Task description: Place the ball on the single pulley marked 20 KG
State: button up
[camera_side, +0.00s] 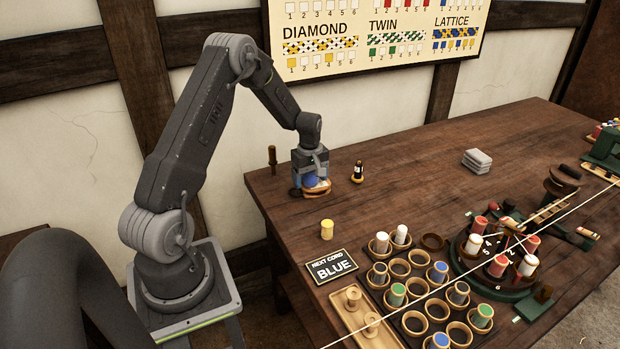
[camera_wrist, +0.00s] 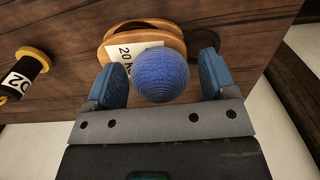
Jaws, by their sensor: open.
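A blue ball (camera_wrist: 160,75) of wound cord sits between the two fingers of my gripper (camera_wrist: 166,80) in the wrist view. The fingers stand apart, with a gap on each side of the ball. A wooden pulley (camera_wrist: 172,34) with a white label reading 20 is right behind the ball, which covers part of the label. The ball seems to rest on or against the pulley; the contact is hidden. In the side view my gripper (camera_side: 312,178) is low over the pulley (camera_side: 319,189) at the table's back left, and the blue ball (camera_side: 310,181) shows between its fingers.
A black and yellow spool (camera_wrist: 22,75) with a partly visible label stands beside the pulley; it also shows in the side view (camera_side: 357,172). A dark peg (camera_side: 272,158) stands at the back edge.

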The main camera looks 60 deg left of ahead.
notch_tip(320, 180, up, 12)
jog(key=s+d+r+m+t, duration=0.1)
jog(key=d+r+m, duration=0.4)
jog(key=d+r, duration=0.4)
jog(key=s+d+r+m+t, duration=0.2)
jog(key=s+d+m, duration=0.4)
jog(key=s+d, duration=0.3)
jog(key=s+d+r+m+t, duration=0.2)
jog(key=s+d+m, duration=0.5)
jog(key=d, duration=0.5)
jog(key=s+r, duration=0.1)
jog(key=s, duration=0.1)
jog(key=shift+s+t, duration=0.3)
jog(key=shift+s, duration=0.1)
